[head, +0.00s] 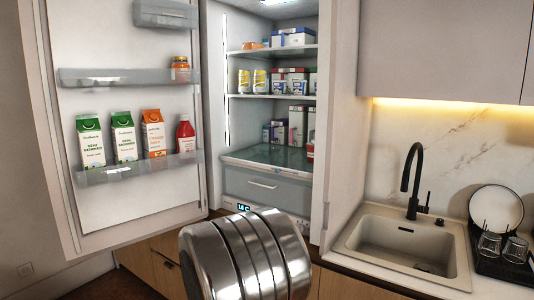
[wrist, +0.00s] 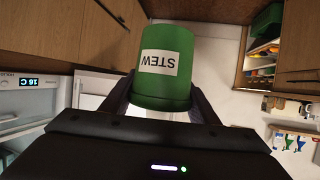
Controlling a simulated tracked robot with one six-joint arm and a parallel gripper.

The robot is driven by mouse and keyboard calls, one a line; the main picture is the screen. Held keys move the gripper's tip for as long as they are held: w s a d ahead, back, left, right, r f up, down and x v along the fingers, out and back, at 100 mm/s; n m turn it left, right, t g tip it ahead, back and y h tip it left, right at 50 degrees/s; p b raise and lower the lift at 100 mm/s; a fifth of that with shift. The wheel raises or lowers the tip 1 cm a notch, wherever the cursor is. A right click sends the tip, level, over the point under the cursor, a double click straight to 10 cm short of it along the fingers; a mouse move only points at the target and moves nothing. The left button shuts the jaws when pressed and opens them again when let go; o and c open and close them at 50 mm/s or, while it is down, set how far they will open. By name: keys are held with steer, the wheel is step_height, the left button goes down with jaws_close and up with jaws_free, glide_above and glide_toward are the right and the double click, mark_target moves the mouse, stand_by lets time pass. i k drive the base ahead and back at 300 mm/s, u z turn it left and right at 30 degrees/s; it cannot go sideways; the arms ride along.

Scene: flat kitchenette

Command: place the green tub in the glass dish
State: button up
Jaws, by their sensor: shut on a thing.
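The green tub (wrist: 165,88) with a white STEW label (wrist: 159,62) is in the wrist view, in the upper middle. The label reads upside down in the picture. My gripper (wrist: 162,97) is shut on the tub, with one dark finger on each side. The head view does not show the gripper or the tub; a shiny ribbed metal part of my arm fills its lower middle. The glass dish is not seen in either view.
The sink (head: 400,250) with a black tap (head: 413,180) is at right, beside a rack with a plate (head: 496,208) and glasses.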

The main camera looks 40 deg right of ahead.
mark_target(264, 152)
steer(key=z, duration=0.25)
steer(key=i, duration=1.45)
steer(key=z, duration=0.6)
